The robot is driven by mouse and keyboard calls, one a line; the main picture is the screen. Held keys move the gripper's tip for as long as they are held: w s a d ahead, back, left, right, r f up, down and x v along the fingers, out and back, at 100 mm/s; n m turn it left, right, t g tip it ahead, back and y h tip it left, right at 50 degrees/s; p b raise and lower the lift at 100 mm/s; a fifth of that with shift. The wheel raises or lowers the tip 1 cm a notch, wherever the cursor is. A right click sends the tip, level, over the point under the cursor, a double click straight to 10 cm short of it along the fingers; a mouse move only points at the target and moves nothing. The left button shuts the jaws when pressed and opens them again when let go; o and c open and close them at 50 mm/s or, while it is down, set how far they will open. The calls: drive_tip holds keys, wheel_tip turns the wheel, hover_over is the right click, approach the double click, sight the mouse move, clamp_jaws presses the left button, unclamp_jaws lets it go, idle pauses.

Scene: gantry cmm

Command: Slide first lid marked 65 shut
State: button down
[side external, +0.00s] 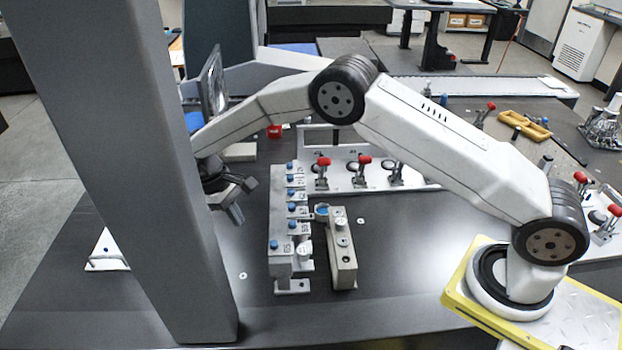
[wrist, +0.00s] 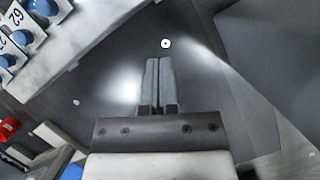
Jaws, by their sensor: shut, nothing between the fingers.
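A grey block with a row of lids (side external: 281,262) stands on the dark table in the side view, each lid with a blue knob and a small number label. The labels are too small there to say which one is 65. In the wrist view, part of the row shows at the upper left, with blue knobs (wrist: 23,37) and a label (wrist: 17,16) that looks like 62, seen at a slant. My gripper (side external: 237,214) is to the left of the row, apart from it. Its fingers (wrist: 159,62) are together and empty over bare table.
A second grey block (side external: 342,252) with round fittings stands just right of the row. Behind are a white plate with red-handled clamps (side external: 364,161). A thick grey column (side external: 130,170) hides part of the left side. Table in front of the blocks is clear.

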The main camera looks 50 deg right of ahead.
sight(290, 245)
drive_tip(key=s+d+f, duration=0.2)
drive_tip(key=s+f, duration=0.2)
drive_tip(key=s, duration=0.1)
drive_tip(key=shift+s, duration=0.15)
idle(0.3)
idle(0.4)
drive_tip(key=shift+s+d, duration=1.8)
drive_tip(key=shift+s, duration=0.05)
drive_tip(key=w+a+r, duration=0.2)
drive_tip(key=w+r, duration=0.5)
drive_tip(key=r, duration=0.2)
drive_tip(key=shift+w+a+r, duration=0.15)
drive_tip(key=shift+w+a, duration=0.1)
drive_tip(key=shift+a, duration=0.1)
